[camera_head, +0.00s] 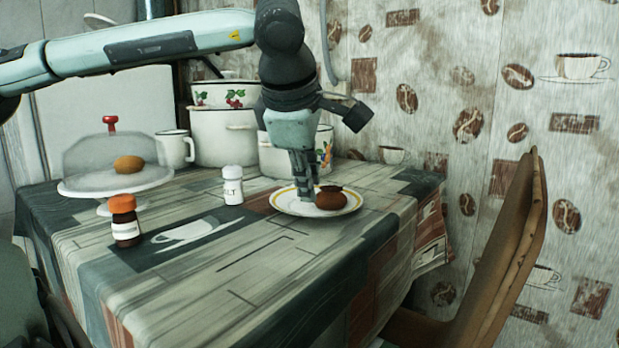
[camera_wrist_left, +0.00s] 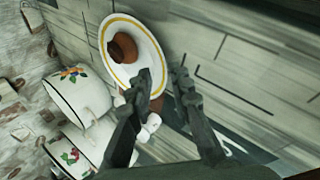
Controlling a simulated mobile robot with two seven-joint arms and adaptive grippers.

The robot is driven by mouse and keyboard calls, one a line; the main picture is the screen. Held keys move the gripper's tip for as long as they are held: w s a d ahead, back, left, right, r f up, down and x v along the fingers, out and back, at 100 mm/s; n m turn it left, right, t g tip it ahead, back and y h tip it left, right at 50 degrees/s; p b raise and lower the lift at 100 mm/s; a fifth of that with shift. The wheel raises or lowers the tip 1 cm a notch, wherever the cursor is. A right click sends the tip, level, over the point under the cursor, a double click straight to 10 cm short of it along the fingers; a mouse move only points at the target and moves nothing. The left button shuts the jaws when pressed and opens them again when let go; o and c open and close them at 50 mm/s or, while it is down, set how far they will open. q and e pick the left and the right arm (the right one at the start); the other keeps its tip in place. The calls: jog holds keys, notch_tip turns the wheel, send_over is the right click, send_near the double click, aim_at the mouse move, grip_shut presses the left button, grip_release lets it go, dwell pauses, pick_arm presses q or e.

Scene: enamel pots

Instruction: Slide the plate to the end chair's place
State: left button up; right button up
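The white plate (camera_head: 284,201) with a yellow-banded rim lies on the table near its far right corner. A small round brown item (camera_head: 331,198) sits on it. My left gripper (camera_head: 306,196) points down at the plate, its fingertips beside the brown item. In the left wrist view the plate (camera_wrist_left: 150,57) lies at the fingertips (camera_wrist_left: 165,78). One finger overlaps its rim; a narrow gap shows between the fingers, with nothing clearly held. Contact with the plate cannot be told. A brown wooden chair (camera_head: 505,245) stands at the table's right end. My right gripper is out of view.
Enamel pots (camera_head: 222,137) and a mug (camera_head: 175,148) stand behind at the left. A salt shaker (camera_head: 232,186), an orange-capped jar (camera_head: 124,222) and a domed cake stand (camera_head: 117,165) are left of the plate. The table's (camera_head: 290,260) front and right parts are clear.

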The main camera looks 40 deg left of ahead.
aim_at(315, 216)
pick_arm(q)
jog(key=shift+b+x, duration=0.8)
jog(key=shift+x, duration=3.15)
grip_shut()
